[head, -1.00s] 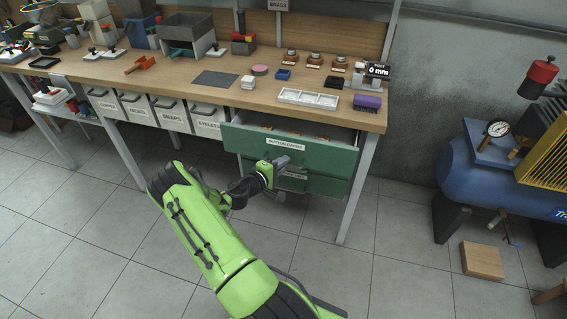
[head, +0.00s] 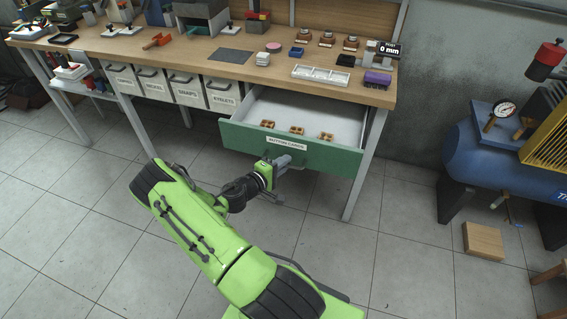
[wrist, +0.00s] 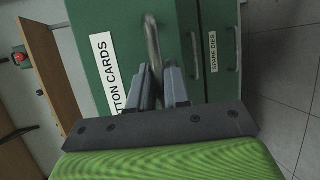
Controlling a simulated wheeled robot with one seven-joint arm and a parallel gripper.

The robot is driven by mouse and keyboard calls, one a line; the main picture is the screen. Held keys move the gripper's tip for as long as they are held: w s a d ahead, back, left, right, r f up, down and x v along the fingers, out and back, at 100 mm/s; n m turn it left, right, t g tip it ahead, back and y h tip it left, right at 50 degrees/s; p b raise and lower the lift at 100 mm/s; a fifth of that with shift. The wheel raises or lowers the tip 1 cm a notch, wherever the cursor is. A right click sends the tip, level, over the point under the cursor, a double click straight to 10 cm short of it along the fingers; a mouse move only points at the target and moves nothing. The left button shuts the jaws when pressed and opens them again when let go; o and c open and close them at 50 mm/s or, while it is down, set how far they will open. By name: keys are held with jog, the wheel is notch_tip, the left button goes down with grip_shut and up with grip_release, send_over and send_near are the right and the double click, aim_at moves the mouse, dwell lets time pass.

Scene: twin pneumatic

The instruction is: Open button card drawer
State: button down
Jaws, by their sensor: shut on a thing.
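The green button card drawer (head: 320,156) is pulled well out from under the bench, with a white label reading "BUTTON CARDS" on its front. Several brown card-like pieces (head: 297,130) lie inside along its front. The label (wrist: 106,75) also shows in the wrist view. My gripper (head: 287,164) is at the drawer front, just below the label. In the wrist view my gripper (wrist: 162,78) is shut on the metal drawer handle (wrist: 152,42). Part of the handle is hidden between the fingers.
A second green drawer labelled "SPARE DIES" (wrist: 213,52) is shut beneath. White bins (head: 188,90) hang left of the drawer. A bench leg (head: 366,165) stands to the right. A blue compressor (head: 490,165) and a wooden block (head: 484,241) are farther right. The tiled floor before the drawer is clear.

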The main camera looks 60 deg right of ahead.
jog(key=c, duration=1.4)
grip_release()
jog(key=shift+c, duration=0.2)
jog(key=p+v, duration=0.2)
jog(key=v, duration=1.3)
jog(key=shift+a+p, duration=0.35)
jog(key=shift+p, duration=0.05)
jog(key=shift+w, duration=0.15)
